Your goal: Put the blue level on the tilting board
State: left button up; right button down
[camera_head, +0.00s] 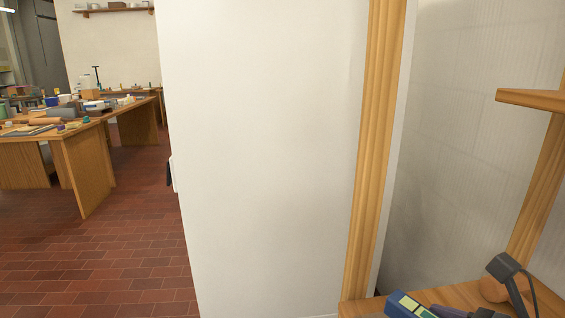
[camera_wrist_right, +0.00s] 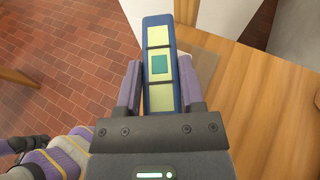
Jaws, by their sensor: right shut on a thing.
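The blue level (camera_wrist_right: 160,65), with pale yellow-green panels and a teal square, is held between the fingers of my right gripper (camera_wrist_right: 160,90). In the head view the level (camera_head: 406,305) shows at the bottom edge, partly cut off. My right gripper is shut on it. In the wrist view the level appears over or in front of a wooden surface. A flat greyish-brown patch (camera_wrist_right: 206,64) lies beside the level; I cannot tell whether it is the tilting board. No tilting board shows clearly in the head view. My left gripper cannot be made out.
A wooden worktop (camera_wrist_right: 262,110) spreads to the right in the wrist view. A white wall (camera_head: 265,150) and a wooden post (camera_head: 372,150) stand ahead. A wooden shelf (camera_head: 535,98) juts in at the right. Cluttered tables (camera_head: 85,165) stand far left on open brick floor (camera_head: 120,255).

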pick_arm(q)
jog(key=shift+w+r+p, duration=0.25)
jog(key=shift+r+p, duration=0.4)
jog(key=shift+w+r+p, duration=0.3)
jog(key=shift+r+p, duration=0.3)
jog(key=shift+w+r+p, duration=0.25)
jog(key=shift+r+p, duration=0.4)
pick_arm(e)
jog(key=s+a+r+n+g+y, duration=0.3)
jog(key=s+a+n, duration=0.1)
jog(key=a, duration=0.5)
jog(key=shift+s, duration=0.75)
